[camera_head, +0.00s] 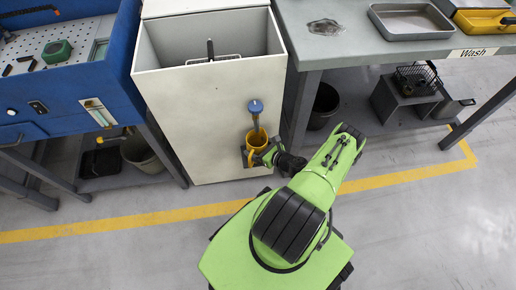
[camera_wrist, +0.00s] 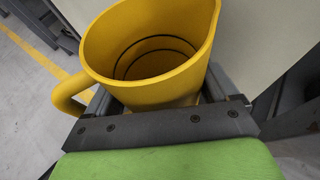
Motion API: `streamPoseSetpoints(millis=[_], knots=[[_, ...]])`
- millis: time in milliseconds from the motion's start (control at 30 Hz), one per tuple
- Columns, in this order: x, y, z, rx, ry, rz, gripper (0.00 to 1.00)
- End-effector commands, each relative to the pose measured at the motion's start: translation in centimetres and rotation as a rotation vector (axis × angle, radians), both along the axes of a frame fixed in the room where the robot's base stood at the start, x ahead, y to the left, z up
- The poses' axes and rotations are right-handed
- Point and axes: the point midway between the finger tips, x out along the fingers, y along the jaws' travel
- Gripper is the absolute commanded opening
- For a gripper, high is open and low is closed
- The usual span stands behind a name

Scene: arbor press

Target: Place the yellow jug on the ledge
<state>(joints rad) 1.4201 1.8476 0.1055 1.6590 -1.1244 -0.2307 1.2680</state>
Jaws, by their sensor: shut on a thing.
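The yellow jug (camera_head: 256,138) is in front of the white cabinet's front face in the head view. In the wrist view the jug (camera_wrist: 145,88) fills the middle, its mouth facing the camera, its handle to the left, dark rings inside. My gripper (camera_head: 262,155) is shut on the jug's body, with a dark finger on each side of it in the wrist view (camera_wrist: 160,100). A small grey edge shows beside the jug in the head view, but I cannot tell whether it is the ledge or part of my gripper. The jug's base is hidden.
A blue round knob (camera_head: 256,106) on a stem shows just above the jug. The white open-topped cabinet (camera_head: 190,125) stands between a blue workbench (camera_head: 60,95) and a grey table (camera_head: 350,52) marked "Wash". Floor (camera_head: 430,225) is clear at the right.

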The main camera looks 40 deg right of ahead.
Motion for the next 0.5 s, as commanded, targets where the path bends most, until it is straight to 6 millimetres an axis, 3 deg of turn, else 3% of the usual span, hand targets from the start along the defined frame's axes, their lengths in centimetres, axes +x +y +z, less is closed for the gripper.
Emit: streamPoseSetpoints(millis=[167, 200, 267, 500], knots=[[0.0, -0.01, -0.01, 0.0, -0.001, 0.0, 0.53], [-0.01, -0.02, -0.06, -0.001, 0.0, 0.0, 0.9], [-0.01, -0.02, -0.04, -0.001, 0.0, 0.0, 0.99], [-0.01, -0.02, 0.12, -0.001, 0.0, 0.0, 1.0]])
